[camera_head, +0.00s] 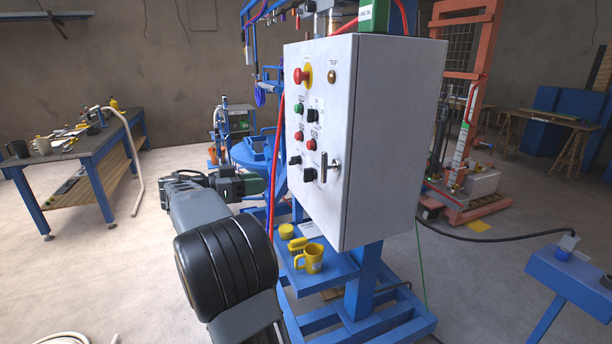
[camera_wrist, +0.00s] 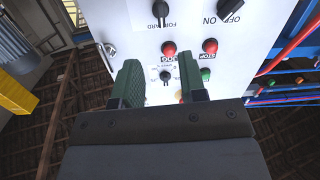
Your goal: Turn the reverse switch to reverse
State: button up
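The reverse switch, a black rotary knob (camera_wrist: 160,10), sits at the top edge of the wrist view beside an upside-down FORWARD label. Its far end is near the frame edge, so its exact setting is unclear. In the head view it appears as the lower right black knob (camera_head: 309,174) on the grey control box (camera_head: 390,130). My gripper (camera_wrist: 159,62) is open and empty, its green fingers apart before the panel. The switch lies beyond the fingertips, and no contact shows. In the head view my gripper (camera_head: 262,183) is left of the box.
Nearby are a black ON/OFF knob (camera_wrist: 231,12), red JOG (camera_wrist: 168,48) and STOP (camera_wrist: 210,45) buttons, a small black knob (camera_wrist: 165,76) and a green button (camera_wrist: 205,74). A door handle (camera_head: 330,165) sticks out. Below, a yellow mug (camera_head: 310,259) stands on a blue shelf.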

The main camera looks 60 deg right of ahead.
aim_at(304, 171)
jog(key=shift+m+g, duration=0.6)
jog(key=shift+m, duration=0.3)
jog(key=p+x, duration=0.1)
jog(key=x, duration=0.3)
jog(key=p+x, duration=0.1)
jog(key=x, duration=0.3)
jog(key=r+x, duration=0.1)
jog(key=x, duration=0.4)
jog(key=shift+w+d+r+p, duration=0.1)
jog(key=shift+w+d+p, duration=0.15)
jog(key=shift+w+p, duration=0.15)
jog(key=shift+s+d, duration=0.45)
jog(key=shift+d, duration=0.15)
jog(key=shift+c, duration=0.2)
jog(key=c, duration=0.5)
